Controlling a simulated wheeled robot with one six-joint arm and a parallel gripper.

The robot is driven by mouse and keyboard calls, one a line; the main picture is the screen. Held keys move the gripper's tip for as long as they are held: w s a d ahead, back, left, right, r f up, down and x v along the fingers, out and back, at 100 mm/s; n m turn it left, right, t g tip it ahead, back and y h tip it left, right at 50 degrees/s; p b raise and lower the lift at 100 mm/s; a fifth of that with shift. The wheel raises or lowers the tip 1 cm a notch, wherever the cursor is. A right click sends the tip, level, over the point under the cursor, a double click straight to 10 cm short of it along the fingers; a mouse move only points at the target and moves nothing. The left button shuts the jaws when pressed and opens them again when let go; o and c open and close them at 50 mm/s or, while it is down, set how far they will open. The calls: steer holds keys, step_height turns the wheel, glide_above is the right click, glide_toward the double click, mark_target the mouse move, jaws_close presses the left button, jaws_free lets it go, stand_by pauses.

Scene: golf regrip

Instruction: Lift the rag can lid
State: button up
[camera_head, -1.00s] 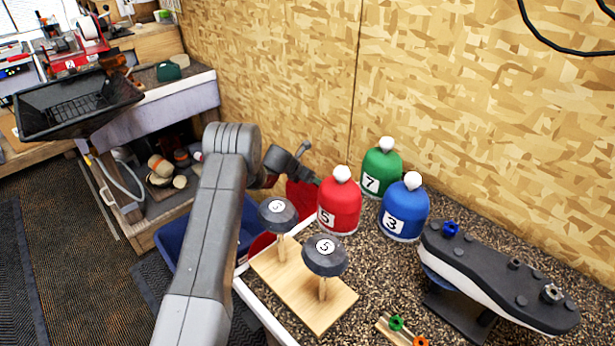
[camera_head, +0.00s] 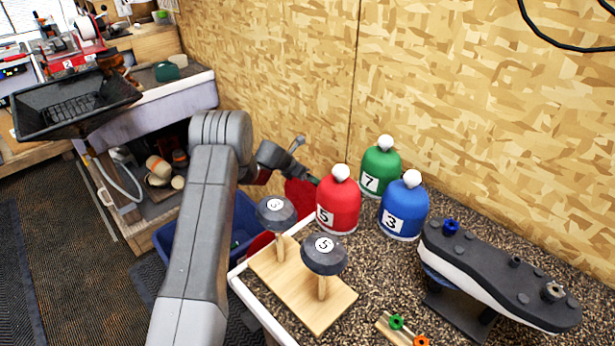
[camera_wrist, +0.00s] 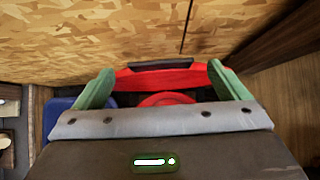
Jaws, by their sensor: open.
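The rag can is red and mostly hidden behind my arm and the golf stand in the head view; a red curved part (camera_head: 261,243) shows low beside the blue bin. A red disc-like part (camera_head: 299,192), seemingly the lid, shows below my gripper (camera_head: 305,162). In the wrist view, a wide red piece (camera_wrist: 135,81) with a dark strip along its top lies between the green fingers of my gripper (camera_wrist: 161,68). A rounder red part (camera_wrist: 165,99) shows below it. The fingers are apart; I cannot tell whether either touches the red piece.
A blue bin (camera_head: 238,216) stands on the floor behind my arm. A chipboard wall is close behind.

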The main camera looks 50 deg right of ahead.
steer(key=b+v, duration=0.1)
steer(key=v, duration=0.9)
steer(key=shift+a+r+b, duration=0.15)
steer(key=shift+r+b, duration=0.1)
steer(key=shift+b, duration=0.15)
steer(key=shift+w, duration=0.1)
steer(key=p+x, duration=0.3)
steer(key=x, duration=1.1)
steer(key=shift+a+r, duration=0.15)
steer(key=shift+a, duration=0.05)
steer(key=s+b+v, duration=0.1)
steer(key=b+v, duration=0.2)
steer(key=v, duration=1.1)
steer(key=w+p+x, duration=0.1)
steer(key=p+x, duration=0.2)
steer(key=x, duration=1.1)
steer(key=w+a+f+b, duration=0.1)
steer(key=a+f+b, duration=0.2)
steer(key=a+b, duration=0.45)
steer(key=w+a+f+b, duration=0.1)
steer(key=a+f+b, duration=0.3)
steer(key=a, duration=0.7)
steer(key=w+a+f+h+b, duration=0.1)
steer(key=a+f+h+b, duration=0.3)
steer(key=a+f+b, duration=0.6)
steer(key=shift+a+f+b, duration=0.3)
steer(key=shift+f+b, duration=0.2)
steer(key=shift+b, duration=0.05)
